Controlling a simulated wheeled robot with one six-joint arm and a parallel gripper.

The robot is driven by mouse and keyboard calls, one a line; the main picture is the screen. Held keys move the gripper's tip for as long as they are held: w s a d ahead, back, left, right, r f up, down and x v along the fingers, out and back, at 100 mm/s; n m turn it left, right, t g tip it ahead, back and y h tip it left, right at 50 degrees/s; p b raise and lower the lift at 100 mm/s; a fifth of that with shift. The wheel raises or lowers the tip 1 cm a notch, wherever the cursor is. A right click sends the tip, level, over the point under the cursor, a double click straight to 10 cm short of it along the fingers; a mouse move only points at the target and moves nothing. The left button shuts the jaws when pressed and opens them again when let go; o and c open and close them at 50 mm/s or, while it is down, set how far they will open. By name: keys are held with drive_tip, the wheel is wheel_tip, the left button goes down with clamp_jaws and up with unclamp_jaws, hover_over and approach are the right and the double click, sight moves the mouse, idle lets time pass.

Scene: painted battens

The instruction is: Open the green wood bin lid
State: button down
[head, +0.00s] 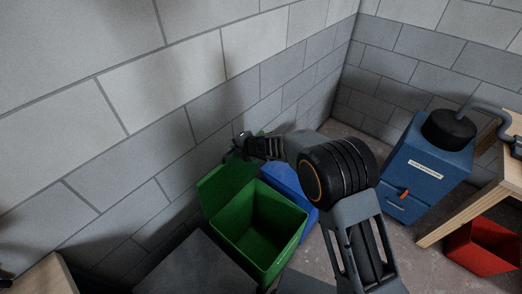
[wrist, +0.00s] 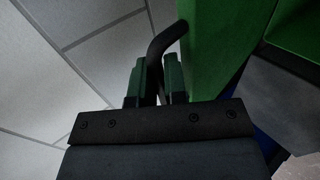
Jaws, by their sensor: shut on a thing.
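The green wood bin (head: 258,226) stands by the block wall in the head view. Its lid (head: 226,183) is raised and leans back toward the wall, so the inside of the bin shows and looks empty. My gripper (head: 241,146) is at the upper edge of the lid. In the wrist view, my gripper (wrist: 158,82) is shut on the dark bent handle (wrist: 165,40) of the lid. The green lid (wrist: 215,40) shows right of the handle, with part of the bin (wrist: 300,28) at the upper right corner.
A blue bin (head: 289,184) stands just right of the green bin, partly behind my arm. A blue machine with a black top (head: 426,165), a wooden table (head: 470,205) and a red bin (head: 487,246) are at the right. The grey wall is close behind the lid.

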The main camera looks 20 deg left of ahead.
drive_tip(key=a, duration=0.2)
drive_tip(key=w+a+p, duration=0.1)
drive_tip(key=a, duration=0.2)
drive_tip(key=shift+w, duration=0.15)
drive_tip(key=c, duration=1.2)
unclamp_jaws()
drive_tip(key=shift+w+r, duration=0.1)
drive_tip(key=shift+r, duration=0.05)
